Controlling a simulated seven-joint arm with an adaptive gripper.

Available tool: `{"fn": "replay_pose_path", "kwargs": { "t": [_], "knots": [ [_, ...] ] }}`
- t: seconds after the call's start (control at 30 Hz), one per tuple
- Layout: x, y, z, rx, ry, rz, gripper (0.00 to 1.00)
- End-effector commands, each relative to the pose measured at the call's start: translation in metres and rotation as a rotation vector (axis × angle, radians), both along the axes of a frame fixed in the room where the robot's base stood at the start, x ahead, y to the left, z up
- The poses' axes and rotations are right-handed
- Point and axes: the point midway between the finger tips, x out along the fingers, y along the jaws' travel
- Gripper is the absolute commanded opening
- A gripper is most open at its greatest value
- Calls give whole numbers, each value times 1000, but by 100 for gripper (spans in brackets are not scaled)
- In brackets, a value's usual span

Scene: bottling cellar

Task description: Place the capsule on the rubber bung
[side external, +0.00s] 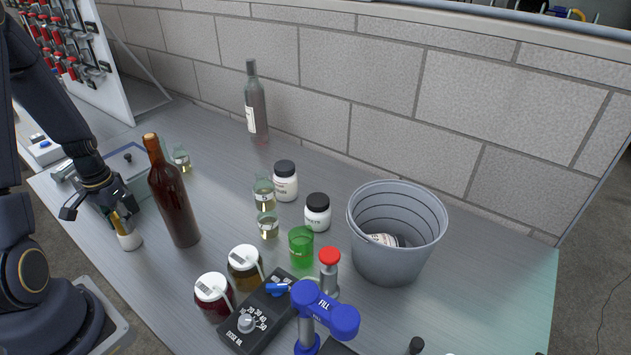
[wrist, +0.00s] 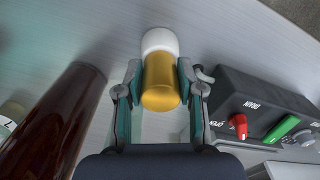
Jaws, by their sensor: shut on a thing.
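The capsule (wrist: 161,86) is a gold-yellow cylinder between the two fingers of my gripper (wrist: 159,72) in the wrist view. My gripper is shut on it. The rubber bung (wrist: 160,41) is white and rounded and lies just beyond the capsule's far end, in line with it. In the side external view my gripper (side external: 105,207) is at the left, low over the table. The capsule (side external: 122,222) shows under it, right above the white bung (side external: 129,241), which stands on the table. I cannot tell whether the capsule and bung touch.
A tall brown bottle (side external: 174,200) stands close to the right of my gripper in the side external view. A black control box (wrist: 262,110) with red and green switches is close by in the wrist view. Several jars and a grey bucket (side external: 389,255) stand farther right.

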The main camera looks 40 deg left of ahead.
Motion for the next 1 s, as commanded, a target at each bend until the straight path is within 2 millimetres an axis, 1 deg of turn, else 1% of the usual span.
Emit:
{"fn": "replay_pose_path", "kwargs": {
  "t": [0.03, 0.2, 0.27, 0.53, 0.63, 0.77, 1.0],
  "knots": [
    [0, 0, -1, 0, 0, 0, 40],
    [0, 0, 0, 0, 0, 0, 57],
    [0, 0, 0, 0, 0, 0, 63],
    [0, 0, 0, 0, 0, 0, 63],
    [1, 1, 6, 3, -2, 0, 63],
    [1, 1, 26, 5, -4, -1, 63],
    [2, 1, 82, 6, -5, -1, 63]
  ]
}}
